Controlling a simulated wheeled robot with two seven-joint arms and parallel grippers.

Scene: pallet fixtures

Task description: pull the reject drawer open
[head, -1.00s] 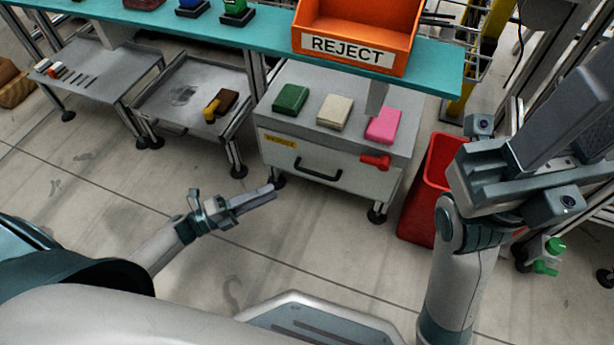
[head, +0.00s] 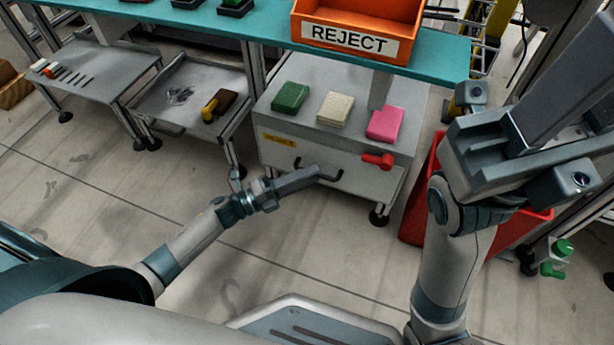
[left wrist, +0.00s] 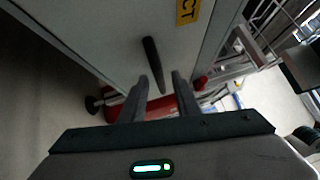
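The reject drawer's pale grey front (head: 275,149) sits flush in a cabinet under the teal bench, with a yellow label and a dark bar handle (head: 338,176). My left gripper (head: 318,171) is at the handle and covers its middle in the head view. In the left wrist view its two fingers (left wrist: 159,84) are apart, with the handle (left wrist: 152,60) reaching down between their tips. No firm contact shows. My right gripper (head: 555,105) is raised at the right, away from the drawer; its finger gap is unclear.
A red lever (head: 378,161) sticks out at the drawer's upper right. Green, cream and pink blocks (head: 384,124) lie on the cabinet top. An orange REJECT bin (head: 408,30) stands on the bench above. A red bin (head: 415,215) stands right of the cabinet. The floor in front is clear.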

